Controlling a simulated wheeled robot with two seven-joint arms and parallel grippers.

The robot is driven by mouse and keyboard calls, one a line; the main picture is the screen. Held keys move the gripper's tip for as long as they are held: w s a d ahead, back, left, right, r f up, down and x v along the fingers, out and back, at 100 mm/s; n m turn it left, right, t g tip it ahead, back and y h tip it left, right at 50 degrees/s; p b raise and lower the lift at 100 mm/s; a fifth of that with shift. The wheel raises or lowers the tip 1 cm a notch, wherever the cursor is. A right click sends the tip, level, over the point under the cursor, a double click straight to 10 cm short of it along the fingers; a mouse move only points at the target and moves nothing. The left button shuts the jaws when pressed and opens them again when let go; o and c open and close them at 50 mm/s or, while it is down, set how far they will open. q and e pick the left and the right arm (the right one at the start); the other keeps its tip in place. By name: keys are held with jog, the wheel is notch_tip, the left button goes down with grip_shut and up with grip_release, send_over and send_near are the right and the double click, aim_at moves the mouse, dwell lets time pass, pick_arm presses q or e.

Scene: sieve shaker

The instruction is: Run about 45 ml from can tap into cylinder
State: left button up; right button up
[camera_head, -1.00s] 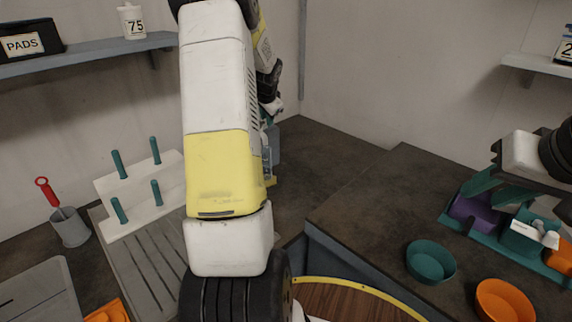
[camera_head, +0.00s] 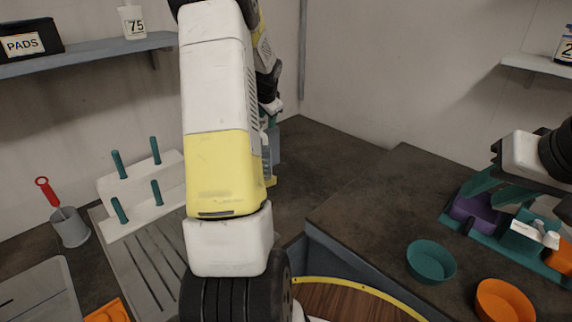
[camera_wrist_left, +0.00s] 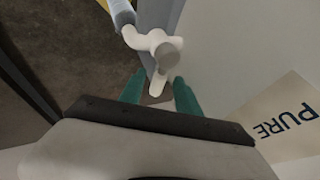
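In the left wrist view a white tap (camera_wrist_left: 153,42) with a rounded lever sticks out beside a pale can (camera_wrist_left: 235,60) with a "PURE" label. My left gripper (camera_wrist_left: 159,92) has its two green fingers apart, one on each side of the lever's lower end, with gaps showing. In the head view my left arm hides most of this gripper, and only a sliver of a blue-grey body (camera_head: 274,146) shows beside it. I cannot make out the cylinder or its level clearly. My right gripper (camera_head: 520,198) is at the right edge, with teal fingers apart above a teal rack.
A teal bowl (camera_head: 431,262) and an orange bowl (camera_head: 504,301) stand on the right counter. A white peg rack (camera_head: 142,196) and a grey cup (camera_head: 70,228) holding a red-handled tool are at left. The counter's middle is clear.

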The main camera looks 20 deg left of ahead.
pick_arm(q)
jog(key=shift+w+r, duration=0.1)
jog(key=shift+r, duration=0.05)
jog(key=v, duration=0.7)
jog(key=shift+s+r, duration=0.2)
jog(key=shift+s, duration=0.1)
jog(key=shift+d, duration=0.15)
jog(key=s+d+r+n+h, duration=0.1)
jog(key=s+d+r, duration=0.3)
jog(key=s+d, duration=0.35)
jog(key=s+d+r+n+h, duration=0.1)
jog(key=s+d+r+n, duration=0.1)
jog(key=s+d+r, duration=0.4)
jog(key=s+d+f+h, duration=0.1)
jog(key=s+d+f, duration=0.1)
jog(key=s+d, duration=0.4)
jog(key=s+d+f+n+h, duration=0.1)
jog(key=s+d+f+h, duration=0.1)
jog(key=s+d, duration=0.4)
jog(key=s, duration=0.5)
jog(key=shift+s+n, duration=0.3)
jog(key=shift+s, duration=0.1)
